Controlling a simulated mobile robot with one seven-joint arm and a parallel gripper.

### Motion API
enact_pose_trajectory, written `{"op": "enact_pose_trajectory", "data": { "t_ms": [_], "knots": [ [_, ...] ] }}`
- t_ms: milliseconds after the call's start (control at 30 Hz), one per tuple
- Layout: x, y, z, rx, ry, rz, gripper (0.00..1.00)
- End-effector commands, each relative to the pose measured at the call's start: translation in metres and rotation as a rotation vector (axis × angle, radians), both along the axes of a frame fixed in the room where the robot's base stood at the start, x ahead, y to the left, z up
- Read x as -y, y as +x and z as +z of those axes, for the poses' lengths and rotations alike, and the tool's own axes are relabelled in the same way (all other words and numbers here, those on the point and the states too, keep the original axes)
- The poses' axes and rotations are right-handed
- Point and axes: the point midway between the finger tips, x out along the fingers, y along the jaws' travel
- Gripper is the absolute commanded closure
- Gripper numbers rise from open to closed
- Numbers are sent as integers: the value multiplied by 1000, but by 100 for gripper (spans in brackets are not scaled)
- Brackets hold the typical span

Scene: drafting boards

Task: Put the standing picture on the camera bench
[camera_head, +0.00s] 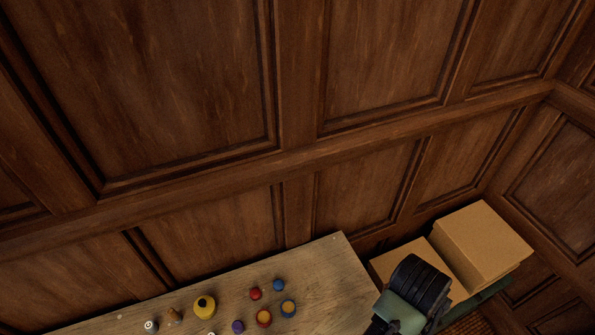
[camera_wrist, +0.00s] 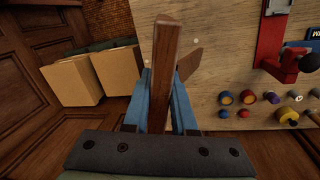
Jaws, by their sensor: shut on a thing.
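My gripper (camera_wrist: 164,84) has blue fingers shut on a brown wooden piece (camera_wrist: 166,50), seen nearly edge-on in the wrist view. It looks like the standing picture's frame, with a second wooden part (camera_wrist: 190,63) sticking out to the right behind it. The picture's face is hidden. In the head view, the dark end of my arm is at the lower right, beside the wooden tabletop's (camera_head: 342,270) right end; the held piece cannot be made out there. The tabletop also shows in the wrist view (camera_wrist: 220,75), behind and right of the held piece. I cannot tell whether it is the camera bench.
Small coloured pieces, including a yellow one (camera_head: 204,308) and a red one (camera_head: 255,294), lie on the tabletop. A red device (camera_wrist: 272,45) stands there in the wrist view. Cardboard boxes (camera_head: 480,245) sit right of the table, near the panelled wall (camera_head: 380,60). The tabletop's right end is bare.

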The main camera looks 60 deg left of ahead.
Motion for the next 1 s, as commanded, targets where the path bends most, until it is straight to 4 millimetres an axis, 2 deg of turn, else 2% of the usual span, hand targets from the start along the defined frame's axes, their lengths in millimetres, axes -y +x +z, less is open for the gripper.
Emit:
{"op": "enact_pose_trajectory", "data": {
  "t_ms": [267,500,667,900,1000],
  "knots": [
    [2,2,-3,3,-1,-6,100],
    [2,1,-44,-2,-2,-6,100],
    [2,2,-59,2,0,-5,100],
    [2,2,-92,1,0,-5,100],
    [2,2,-99,3,1,-6,100]
  ]
}}
